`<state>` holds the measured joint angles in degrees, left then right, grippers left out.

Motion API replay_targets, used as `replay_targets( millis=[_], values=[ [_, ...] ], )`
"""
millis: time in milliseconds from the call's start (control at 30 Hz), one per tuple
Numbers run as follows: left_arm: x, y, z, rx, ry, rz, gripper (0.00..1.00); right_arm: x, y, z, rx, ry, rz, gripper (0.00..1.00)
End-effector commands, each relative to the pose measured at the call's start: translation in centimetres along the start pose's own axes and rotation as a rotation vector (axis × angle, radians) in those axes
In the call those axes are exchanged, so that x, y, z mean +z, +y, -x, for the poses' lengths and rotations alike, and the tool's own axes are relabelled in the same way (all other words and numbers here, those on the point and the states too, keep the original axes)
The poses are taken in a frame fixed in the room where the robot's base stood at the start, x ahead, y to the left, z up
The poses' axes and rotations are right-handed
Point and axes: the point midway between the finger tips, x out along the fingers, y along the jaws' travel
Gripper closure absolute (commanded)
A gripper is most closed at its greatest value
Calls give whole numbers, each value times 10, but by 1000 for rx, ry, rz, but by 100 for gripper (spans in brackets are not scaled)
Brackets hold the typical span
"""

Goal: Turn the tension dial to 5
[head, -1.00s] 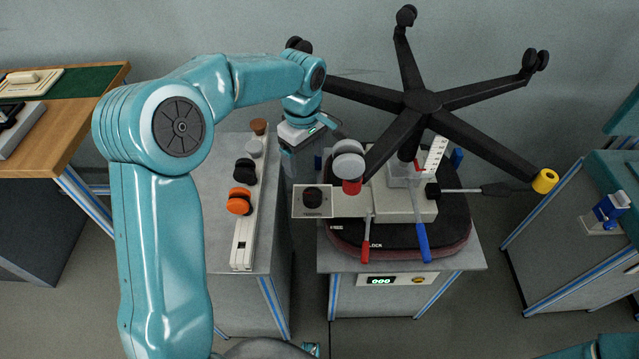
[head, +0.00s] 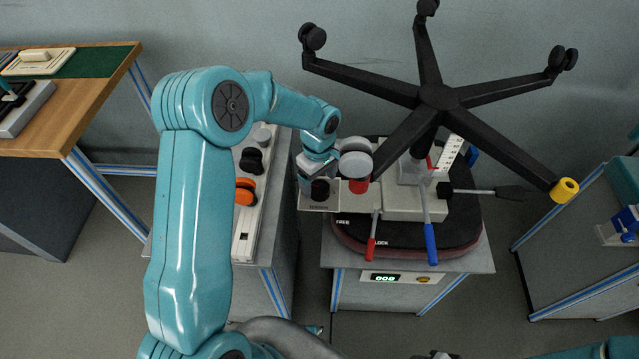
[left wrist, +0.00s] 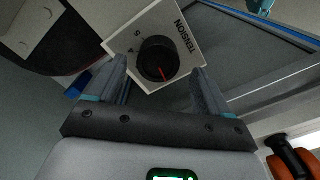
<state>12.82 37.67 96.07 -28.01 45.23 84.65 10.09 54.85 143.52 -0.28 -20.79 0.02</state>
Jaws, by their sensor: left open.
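The tension dial is a round black knob (left wrist: 158,60) on a white plate (left wrist: 182,22) marked TENSION. In the left wrist view the digits 5 and 4 show beside the knob. The knob's red pointer line is turned away from both digits, toward the gripper's side. In the head view the knob (head: 320,190) sits at the left end of the chair mechanism, partly under my gripper. My left gripper (left wrist: 160,68) is open, with one finger on each side of the knob; contact cannot be told. My right gripper is not in view.
The upturned chair base (head: 438,97) spreads its black legs above the bench. A grey-topped red part (head: 356,160) stands close right of my gripper. Red (head: 372,236) and blue (head: 430,240) levers project in front. A rack with black and orange knobs (head: 246,190) is to the left.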

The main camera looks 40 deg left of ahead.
Motion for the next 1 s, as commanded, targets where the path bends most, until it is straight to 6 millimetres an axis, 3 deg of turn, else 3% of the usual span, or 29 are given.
replay_targets(
  millis=[200,533,700,1000],
  values=[
    [0,2,-25,0,0,0,20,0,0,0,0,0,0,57],
    [-1,3,-29,0,0,0,20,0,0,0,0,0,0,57],
    [-1,3,-28,0,0,0,76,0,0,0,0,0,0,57],
    [-1,3,-29,-1,0,-15,76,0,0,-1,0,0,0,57]
  ],
)
